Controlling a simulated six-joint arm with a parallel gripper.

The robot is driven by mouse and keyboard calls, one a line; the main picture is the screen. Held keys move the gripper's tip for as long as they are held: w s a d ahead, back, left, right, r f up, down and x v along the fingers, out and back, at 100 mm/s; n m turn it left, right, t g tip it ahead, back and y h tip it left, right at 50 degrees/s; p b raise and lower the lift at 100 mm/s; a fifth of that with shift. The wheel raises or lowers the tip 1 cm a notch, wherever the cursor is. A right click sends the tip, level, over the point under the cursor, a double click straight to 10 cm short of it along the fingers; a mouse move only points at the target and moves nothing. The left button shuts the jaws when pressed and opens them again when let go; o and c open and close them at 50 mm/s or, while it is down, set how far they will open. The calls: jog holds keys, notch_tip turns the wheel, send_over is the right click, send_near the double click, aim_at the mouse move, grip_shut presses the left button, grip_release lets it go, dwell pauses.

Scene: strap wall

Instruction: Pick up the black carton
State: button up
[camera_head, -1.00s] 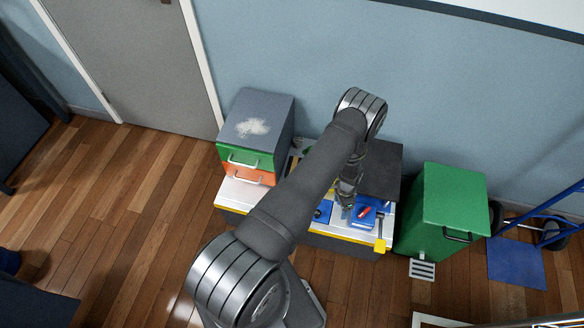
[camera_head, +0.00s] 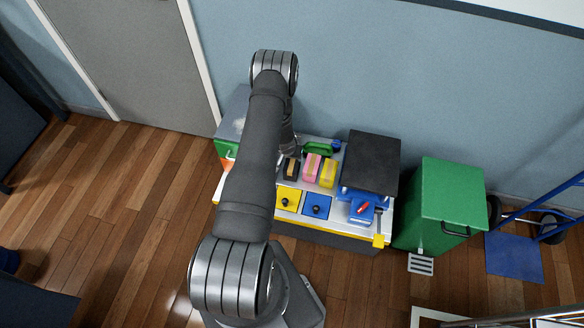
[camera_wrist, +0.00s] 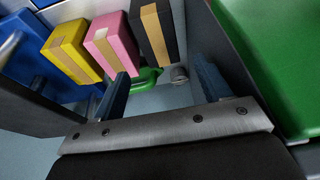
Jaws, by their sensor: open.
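The black carton (camera_head: 290,169) with a tan strip stands at the left end of a short row on the white-topped bench, partly covered by my arm in the head view. In the wrist view the black carton (camera_wrist: 145,34) is at the top middle, beyond my fingertips and roughly in line with the gap between them. My gripper (camera_wrist: 163,86) is open and empty, its two fingers apart on either side of the gap. In the head view my arm hides the fingertips. I cannot tell the exact distance to the carton.
A pink carton (camera_head: 311,167) and a yellow carton (camera_head: 328,173) stand beside it on the right. A green object (camera_head: 318,147) lies behind them. A drawer cabinet (camera_wrist: 270,50) is close on the other side. A dark box (camera_head: 372,160) stands further right.

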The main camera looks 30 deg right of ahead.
aim_at(292, 164)
jog(key=x, duration=0.8)
jog(key=shift+f, duration=0.3)
jog(key=shift+x, duration=2.5)
jog(key=shift+d+f, duration=0.15)
jog(key=shift+f, duration=0.05)
jog(key=shift+c, duration=0.4)
jog(key=c, duration=0.9)
jog(key=shift+o, duration=0.2)
jog(key=shift+r, duration=0.1)
